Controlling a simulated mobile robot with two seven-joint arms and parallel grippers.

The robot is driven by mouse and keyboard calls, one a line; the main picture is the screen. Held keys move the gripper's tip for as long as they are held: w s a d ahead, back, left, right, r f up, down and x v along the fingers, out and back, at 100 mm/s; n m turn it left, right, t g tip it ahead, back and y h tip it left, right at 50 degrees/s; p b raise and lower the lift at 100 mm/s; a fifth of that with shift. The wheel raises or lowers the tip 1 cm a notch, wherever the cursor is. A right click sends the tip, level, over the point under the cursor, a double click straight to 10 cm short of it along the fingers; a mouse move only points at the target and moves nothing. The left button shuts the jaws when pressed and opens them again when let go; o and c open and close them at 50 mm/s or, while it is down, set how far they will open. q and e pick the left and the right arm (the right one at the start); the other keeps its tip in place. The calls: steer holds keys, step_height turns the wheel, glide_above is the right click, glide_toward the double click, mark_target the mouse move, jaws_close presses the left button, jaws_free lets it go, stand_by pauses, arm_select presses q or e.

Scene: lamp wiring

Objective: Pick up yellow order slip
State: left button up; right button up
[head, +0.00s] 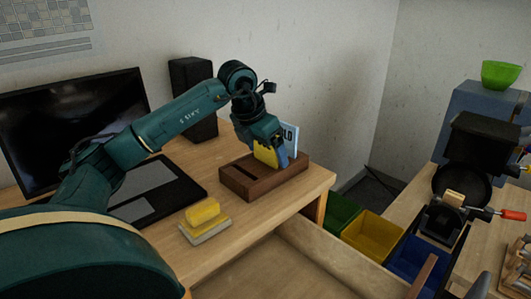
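The yellow order slip (264,155) stands at the dark wooden slip holder (240,185) on the desk. My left gripper (280,158) reaches down over the holder from above, with its fingers at the slip. The fingers partly cover the slip, and I cannot tell whether they are closed on it. The slip's lower edge is at the holder's top, and I cannot tell whether it sits in a slot. A white and blue card (291,135) with partly hidden lettering stands just behind the gripper. My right gripper is not in view.
A yellow block on a pale pad (204,217) lies in front of the holder. Green, yellow (372,230) and blue bins stand beyond an open drawer (290,265). A cluttered bench is at right.

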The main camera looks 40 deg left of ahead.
arm_select(q)
steer(key=c, duration=0.8)
steer(key=shift+r, duration=0.1)
